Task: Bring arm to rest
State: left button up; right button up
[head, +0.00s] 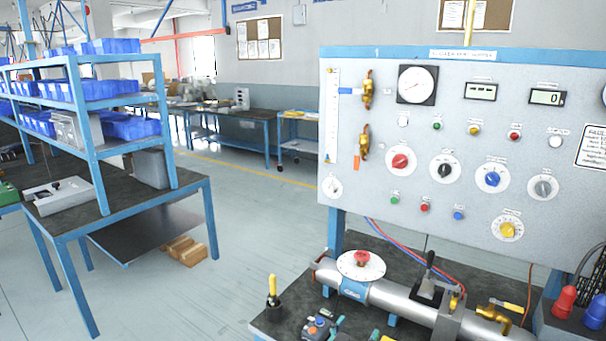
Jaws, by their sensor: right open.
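No arm stands out clearly in the head view. My left gripper is not in view. My right gripper is open, but I cannot tell its outline from the small fittings along the bottom edge, and I see nothing held. A grey control panel (440,215) with gauges, knobs and coloured buttons stands at the right. Below it a silver pipe (400,299) with a red knob on a white dial (361,265) lies along the dark bench.
A black lever (429,272) and a brass valve (505,311) rise from the pipe assembly. A yellow-topped tool (272,290) stands at the bench's left edge. Red (564,302) and blue (596,309) bottle shapes stand at right. Open floor (250,220) separates the bench from a blue-framed table (130,213).

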jog(key=s+d+f+n+g+y, duration=0.1)
jog(key=s+f+y, duration=0.2)
jog(key=f, duration=0.3)
jog(key=s+f+n+g+y, duration=0.1)
jog(key=s+f+n+y, duration=0.15)
jog(key=f, duration=0.25)
jog(key=s+a+f+g+y+b, duration=0.15)
jog(key=s+f+g, duration=0.25)
jog(key=s, duration=0.7)
jog(key=s+f+g+y+p, duration=0.1)
jog(key=s+f+g+y, duration=0.2)
jog(key=s, duration=0.8)
jog(key=s+a+f+g+y+b, duration=0.1)
jog(key=s+f+g+y, duration=0.25)
jog(key=s, duration=0.75)
notch_tip(320, 180, down, 9)
jog(key=b, duration=0.8)
jog(key=shift+w+n+h+b, duration=0.15)
jog(key=shift+n+h+b, duration=0.15)
jog(key=shift+n+h, duration=0.05)
jog(key=shift+d+g, duration=0.1)
jog(key=shift+g, duration=0.15)
jog(key=shift+f, duration=0.1)
